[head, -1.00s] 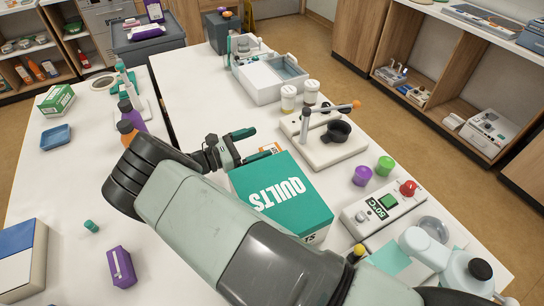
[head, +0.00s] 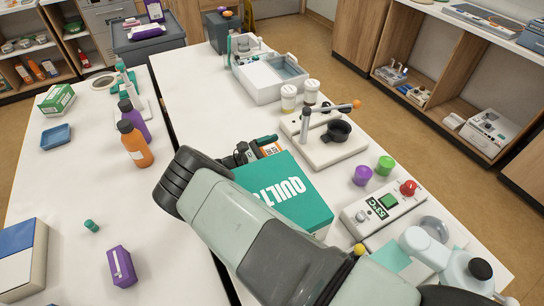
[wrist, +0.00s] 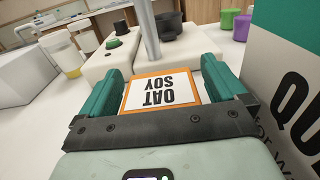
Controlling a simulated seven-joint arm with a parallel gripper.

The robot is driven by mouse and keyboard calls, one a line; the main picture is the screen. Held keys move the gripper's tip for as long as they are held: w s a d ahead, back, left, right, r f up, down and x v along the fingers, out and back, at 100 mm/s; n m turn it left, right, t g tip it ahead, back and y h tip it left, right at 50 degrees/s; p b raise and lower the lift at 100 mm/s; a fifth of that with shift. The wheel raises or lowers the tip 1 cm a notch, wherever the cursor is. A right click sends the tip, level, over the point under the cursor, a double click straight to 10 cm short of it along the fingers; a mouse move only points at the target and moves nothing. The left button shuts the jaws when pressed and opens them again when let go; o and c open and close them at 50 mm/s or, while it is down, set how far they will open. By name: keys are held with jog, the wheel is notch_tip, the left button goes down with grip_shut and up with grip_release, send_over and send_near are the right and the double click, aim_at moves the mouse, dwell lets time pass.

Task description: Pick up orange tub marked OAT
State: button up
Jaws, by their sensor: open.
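The orange tub (wrist: 160,93) shows in the wrist view between the two teal fingers of my gripper (wrist: 163,72). Its orange-edged white label reads OAT SOY, upside down in that picture. My gripper is open, with a finger on each side of the tub; I cannot tell if either touches it. In the head view only part of the tub (head: 270,149) shows, behind the large teal QUILTS box (head: 285,190) and beside my gripper. The tub's lower part is hidden by the gripper body in the wrist view.
The QUILTS box stands close on the right in the wrist view (wrist: 287,85). A white stand (head: 325,150) with a grey post and dark cup is just behind the tub. White jars (head: 288,98) and a white tray (head: 268,80) stand farther back.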

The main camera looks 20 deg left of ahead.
jog(key=shift+c, duration=0.5)
jog(key=c, duration=1.1)
